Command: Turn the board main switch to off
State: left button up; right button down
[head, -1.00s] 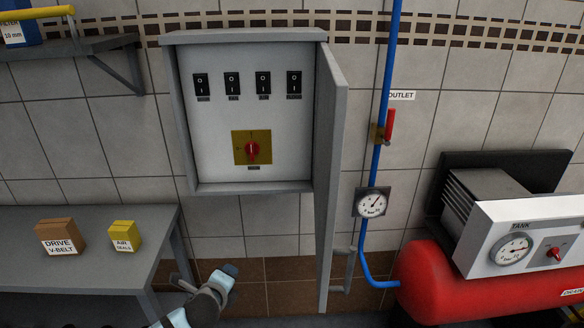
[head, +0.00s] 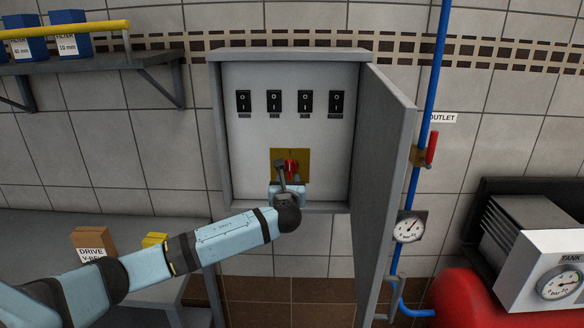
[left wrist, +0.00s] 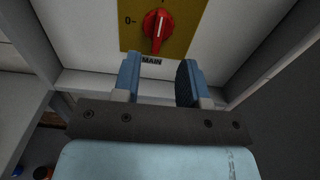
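The board main switch is a red rotary knob (head: 291,167) on a yellow plate (head: 304,155) low inside the open grey cabinet. In the left wrist view the red knob (left wrist: 158,25) stands nearly upright, its white line tilted slightly right at the top. A "0" mark is to its left and a "MAIN" label below it. My left gripper (left wrist: 160,72) is open, its two blue fingers apart and empty, just below and short of the knob. In the head view my left gripper (head: 289,180) partly covers the plate. My right gripper is not in view.
The cabinet door (head: 384,180) stands open on the right. A row of several black rocker switches (head: 289,102) is above the knob. A blue pipe (head: 427,110) with a gauge (head: 409,226) runs right of the door. A shelf (head: 100,62) is at upper left.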

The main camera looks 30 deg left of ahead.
aim_at(289, 167)
pick_arm(q)
jog(key=x, duration=0.9)
jog(key=shift+w+p, duration=0.1)
jog(key=shift+p, duration=0.25)
grip_shut()
